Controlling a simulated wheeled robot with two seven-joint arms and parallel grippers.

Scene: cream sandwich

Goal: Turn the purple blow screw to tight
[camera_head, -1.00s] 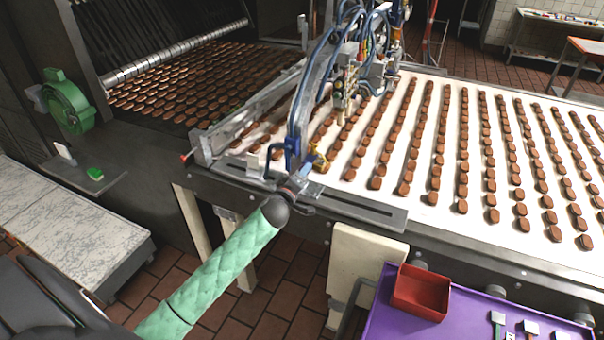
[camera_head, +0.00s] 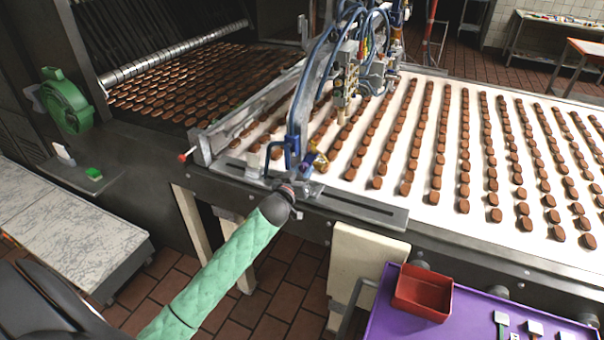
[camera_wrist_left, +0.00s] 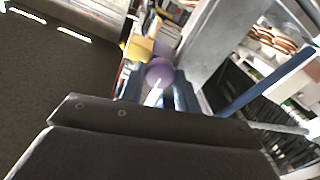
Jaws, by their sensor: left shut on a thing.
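In the head view my left gripper (camera_head: 302,178) reaches the lower end of the blue-hosed nozzle arm at the front edge of the conveyor. My right gripper is not in view.
The white conveyor (camera_head: 475,110) carries rows of brown biscuits past the nozzle assembly (camera_head: 350,75). A blue bracket (camera_head: 292,143) stands close to my left gripper. A red bin (camera_head: 422,293) rests on a purple table (camera_head: 385,322) at the lower right.

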